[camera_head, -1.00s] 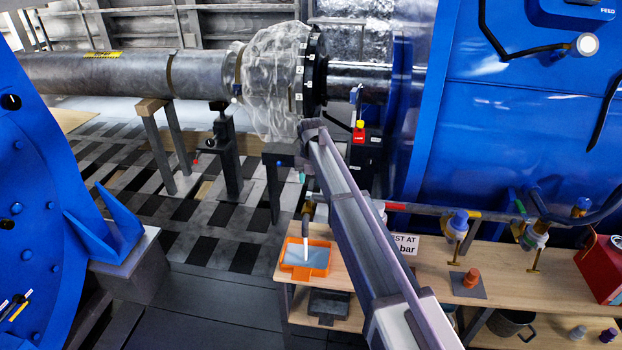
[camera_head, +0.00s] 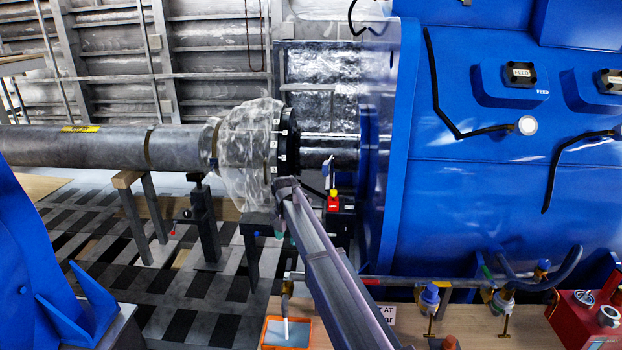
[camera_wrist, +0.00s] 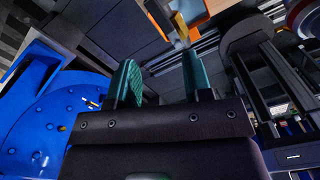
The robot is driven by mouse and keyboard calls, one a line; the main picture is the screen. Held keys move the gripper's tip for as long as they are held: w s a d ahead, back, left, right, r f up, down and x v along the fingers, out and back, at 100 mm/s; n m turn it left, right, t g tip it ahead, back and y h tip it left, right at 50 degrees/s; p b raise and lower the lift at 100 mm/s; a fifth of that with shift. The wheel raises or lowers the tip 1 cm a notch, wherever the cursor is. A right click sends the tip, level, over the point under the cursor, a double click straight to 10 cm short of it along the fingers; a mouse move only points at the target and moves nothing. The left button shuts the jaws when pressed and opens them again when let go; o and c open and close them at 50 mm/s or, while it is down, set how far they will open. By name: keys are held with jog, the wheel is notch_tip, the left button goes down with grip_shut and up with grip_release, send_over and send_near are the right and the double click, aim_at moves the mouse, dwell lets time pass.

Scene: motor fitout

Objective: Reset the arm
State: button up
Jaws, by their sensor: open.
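My gripper (camera_wrist: 160,85) shows in the wrist view with two teal fingers standing apart and nothing between them. In the head view my arm runs up from the bottom middle. Its far end covers most of the gripper, and only a small teal bit shows beside the dark stand under the wrapped pipe joint. An orange tray (camera_head: 267,334) sits below it on the wooden bench, with a pale stick-like piece over it. An orange part (camera_wrist: 203,9) shows at the top of the wrist view, apart from the fingers.
A grey pipe (camera_head: 105,148) with a plastic-wrapped joint (camera_head: 245,140) leads to the large blue motor housing (camera_head: 450,200). A blue flanged body (camera_head: 30,270) stands at left. A red box (camera_head: 585,322) sits at right.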

jog(key=s+d+f+m+b, duration=0.2)
jog(key=s+d+m, duration=1.3)
jog(key=s, duration=0.3)
jog(key=s+d+f+m+b, duration=0.1)
jog(key=s+d+m+b, duration=0.1)
jog(key=s+d+m, duration=1.3)
jog(key=s+m, duration=0.1)
jog(key=s, duration=0.2)
jog(key=shift+f, duration=0.4)
